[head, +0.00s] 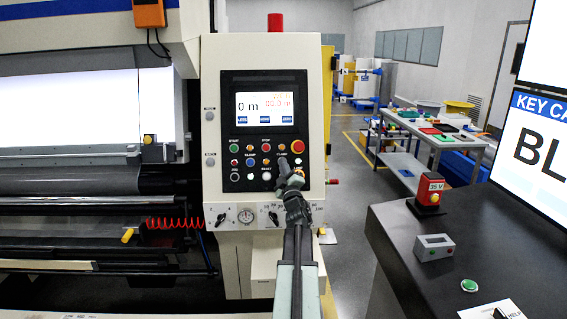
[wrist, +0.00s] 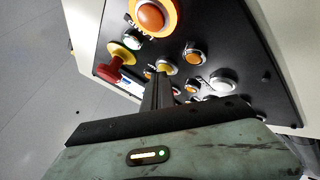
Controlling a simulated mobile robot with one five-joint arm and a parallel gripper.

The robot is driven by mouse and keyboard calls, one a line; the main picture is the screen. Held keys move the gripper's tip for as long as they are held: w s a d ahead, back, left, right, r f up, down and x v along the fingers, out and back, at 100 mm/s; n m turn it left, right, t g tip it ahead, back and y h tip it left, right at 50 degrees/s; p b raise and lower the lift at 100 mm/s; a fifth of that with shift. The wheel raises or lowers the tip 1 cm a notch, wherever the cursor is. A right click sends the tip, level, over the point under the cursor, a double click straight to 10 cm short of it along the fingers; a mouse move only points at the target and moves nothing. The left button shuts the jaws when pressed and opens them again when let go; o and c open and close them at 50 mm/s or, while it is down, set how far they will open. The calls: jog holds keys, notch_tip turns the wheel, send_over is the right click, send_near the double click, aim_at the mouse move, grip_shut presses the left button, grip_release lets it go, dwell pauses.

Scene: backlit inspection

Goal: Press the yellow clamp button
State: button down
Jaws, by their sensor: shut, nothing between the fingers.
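The control panel (head: 264,130) stands upright on the cream cabinet, with rows of small coloured buttons under a screen. My gripper (head: 285,166) reaches up to the right part of these buttons and hides some of them. In the wrist view my gripper (wrist: 163,76) is shut and empty, its fingertips right at a yellow-orange button (wrist: 167,68). I cannot tell whether they touch it or whether it is pressed. The button labels are too small to read surely, so I cannot confirm that this is the clamp button.
A red mushroom button (wrist: 114,66) on a yellow base, a white button (wrist: 222,79) and a large orange button (wrist: 152,17) are close by in the wrist view. A dark desk (head: 420,265) with a red device (head: 430,190) stands at the right.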

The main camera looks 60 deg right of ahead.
jog(key=shift+s, duration=0.1)
jog(key=shift+s+a+r, duration=0.15)
jog(key=shift+s+a, duration=0.05)
jog(key=shift+a, duration=0.1)
jog(key=s+a+p, duration=0.1)
jog(key=s+a+r, duration=0.1)
jog(key=a, duration=0.1)
jog(key=s+a+r+p, duration=0.1)
jog(key=shift+s+a+r+p, duration=0.1)
jog(key=shift+a+p, duration=0.15)
jog(key=shift+p, duration=0.05)
